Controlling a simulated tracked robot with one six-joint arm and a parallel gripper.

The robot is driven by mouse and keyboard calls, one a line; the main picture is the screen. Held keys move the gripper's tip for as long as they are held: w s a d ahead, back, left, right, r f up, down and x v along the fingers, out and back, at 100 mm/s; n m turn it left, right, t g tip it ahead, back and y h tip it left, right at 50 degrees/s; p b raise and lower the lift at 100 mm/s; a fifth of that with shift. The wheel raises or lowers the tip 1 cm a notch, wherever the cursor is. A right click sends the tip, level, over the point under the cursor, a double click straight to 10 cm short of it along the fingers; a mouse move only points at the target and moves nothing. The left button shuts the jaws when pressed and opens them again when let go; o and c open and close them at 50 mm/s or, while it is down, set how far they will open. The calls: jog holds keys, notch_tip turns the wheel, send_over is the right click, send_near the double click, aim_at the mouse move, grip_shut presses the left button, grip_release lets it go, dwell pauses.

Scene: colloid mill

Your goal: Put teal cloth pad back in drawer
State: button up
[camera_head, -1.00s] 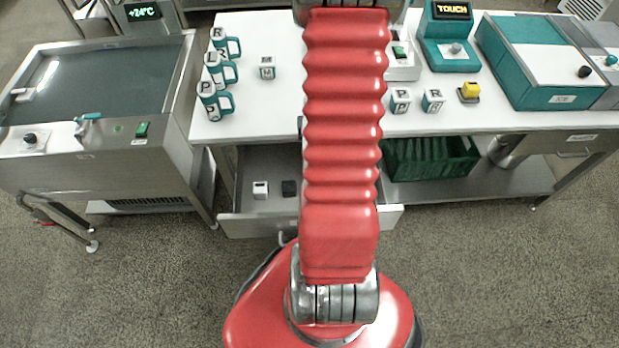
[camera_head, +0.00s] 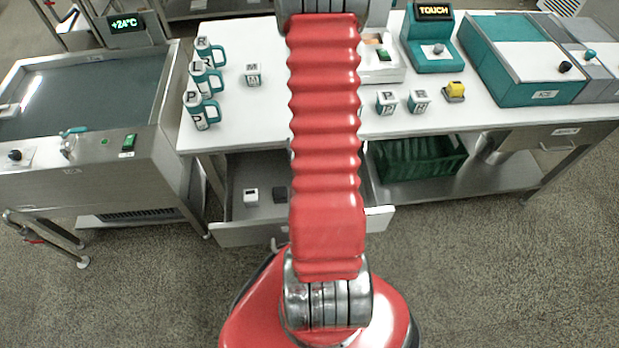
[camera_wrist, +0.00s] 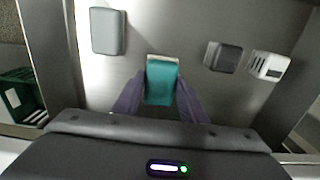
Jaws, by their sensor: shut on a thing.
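In the wrist view my gripper (camera_wrist: 161,104) is shut on the teal cloth pad (camera_wrist: 162,82), a small teal block with a pale far end. The pad is over the floor of the open drawer (camera_wrist: 190,25); I cannot tell whether it touches the floor. In the head view the open drawer (camera_head: 232,234) sticks out below the white table, and my red arm hides its middle, the pad and my gripper.
In the drawer lie a grey block (camera_wrist: 108,30), a dark block (camera_wrist: 223,57) and a white block (camera_wrist: 268,66). A green crate (camera_head: 420,160) stands on the shelf right of the drawer. Several mugs (camera_head: 201,110) and white cubes stand on the table (camera_head: 240,120).

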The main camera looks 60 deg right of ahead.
jog(key=shift+f, duration=1.75)
jog(key=o, duration=1)
jog(key=shift+f, duration=0.1)
jog(key=shift+r, duration=6.1)
